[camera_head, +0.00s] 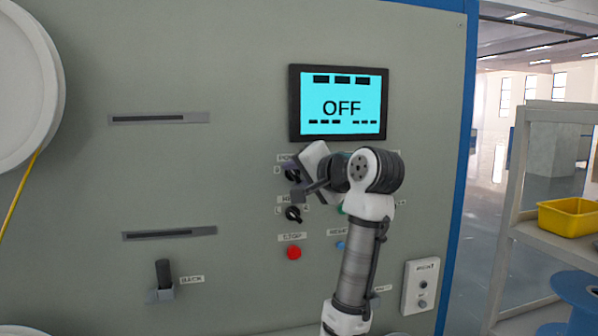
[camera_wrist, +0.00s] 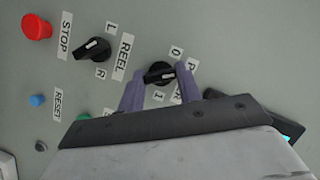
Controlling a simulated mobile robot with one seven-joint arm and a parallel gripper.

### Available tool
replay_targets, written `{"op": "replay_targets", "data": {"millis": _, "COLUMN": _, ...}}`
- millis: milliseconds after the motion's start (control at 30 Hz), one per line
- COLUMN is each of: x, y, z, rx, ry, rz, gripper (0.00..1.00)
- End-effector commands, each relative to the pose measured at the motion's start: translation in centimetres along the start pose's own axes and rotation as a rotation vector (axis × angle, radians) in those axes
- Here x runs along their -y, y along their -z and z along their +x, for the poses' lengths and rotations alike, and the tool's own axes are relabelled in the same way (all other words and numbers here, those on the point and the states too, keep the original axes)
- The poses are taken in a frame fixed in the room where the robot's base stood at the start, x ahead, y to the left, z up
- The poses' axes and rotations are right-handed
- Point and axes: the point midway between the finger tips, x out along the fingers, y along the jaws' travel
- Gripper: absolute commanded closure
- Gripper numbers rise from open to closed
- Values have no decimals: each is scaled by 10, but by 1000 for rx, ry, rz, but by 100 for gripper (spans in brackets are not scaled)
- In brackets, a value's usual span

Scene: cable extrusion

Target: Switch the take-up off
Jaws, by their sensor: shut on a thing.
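The power knob (camera_head: 291,175) is a black rotary switch on the grey panel, its label partly hidden. In the wrist view the power knob (camera_wrist: 159,73) sits between the two purple fingers of my gripper (camera_wrist: 161,72), which is shut on it. Marks 0 and 1 show on opposite sides of the knob; I cannot tell exactly which one it points to. In the head view my gripper (camera_head: 302,189) reaches the knob from the right. The screen (camera_head: 342,107) above reads OFF on a cyan ground.
The black REEL knob (camera_head: 293,214) is just below, with the red STOP button (camera_head: 293,253) under it. A blue RESET button (camera_wrist: 37,100) is nearby. A BACK lever (camera_head: 162,276) is lower left. A shelf with a yellow bin (camera_head: 568,217) stands at right.

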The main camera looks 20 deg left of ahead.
Motion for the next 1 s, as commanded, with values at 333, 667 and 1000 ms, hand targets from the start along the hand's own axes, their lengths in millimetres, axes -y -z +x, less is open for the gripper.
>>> {"op": "replay_targets", "data": {"millis": 333, "x": 0, "y": -1, "z": 0, "rx": 4, "ry": -74, "rz": -167, "gripper": 88}}
{"op": "replay_targets", "data": {"millis": 667, "x": 0, "y": -2, "z": 1, "rx": 6, "ry": -92, "rz": -214, "gripper": 88}}
{"op": "replay_targets", "data": {"millis": 1000, "x": 0, "y": -2, "z": 1, "rx": 6, "ry": -92, "rz": -215, "gripper": 64}}
